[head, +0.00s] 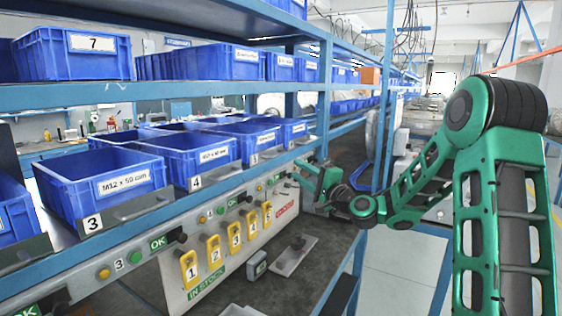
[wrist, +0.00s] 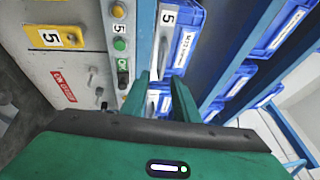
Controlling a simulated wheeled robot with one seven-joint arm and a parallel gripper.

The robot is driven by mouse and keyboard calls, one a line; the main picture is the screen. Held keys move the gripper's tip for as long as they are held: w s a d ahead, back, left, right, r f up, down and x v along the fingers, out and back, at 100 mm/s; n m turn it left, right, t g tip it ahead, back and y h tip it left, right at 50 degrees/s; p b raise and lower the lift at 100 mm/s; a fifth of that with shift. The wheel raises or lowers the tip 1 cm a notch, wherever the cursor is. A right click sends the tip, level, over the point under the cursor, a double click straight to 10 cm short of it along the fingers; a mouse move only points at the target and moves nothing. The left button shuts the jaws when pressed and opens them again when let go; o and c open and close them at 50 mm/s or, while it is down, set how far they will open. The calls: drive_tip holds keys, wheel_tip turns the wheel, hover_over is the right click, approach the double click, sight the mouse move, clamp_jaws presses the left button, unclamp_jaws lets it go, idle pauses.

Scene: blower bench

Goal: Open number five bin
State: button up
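The number five bin (head: 247,133) is a blue open-top bin on the middle shelf, behind a grey front plate marked 5. In the wrist view the number five bin (wrist: 184,38) is at the top, with its white label and 5 plate. My gripper (head: 312,178) is at the far end of the bin row, in front of the shelf edge. In the wrist view my gripper (wrist: 162,82) has its two green fingers apart, with a gap between them. Another blue bin front shows in that gap. Contact with any plate or handle cannot be told.
Bins marked 3 (head: 97,187) and 4 (head: 205,157) stand nearer on the same shelf. Below is a panel with buttons, knobs and yellow numbered tags (head: 189,270). A blue post (head: 385,100) stands behind my gripper. Open floor lies to the right.

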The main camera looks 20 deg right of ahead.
drive_tip(key=x, duration=1.1)
drive_tip(key=shift+d+r, duration=0.15)
drive_tip(key=shift+r, duration=0.15)
clamp_jaws()
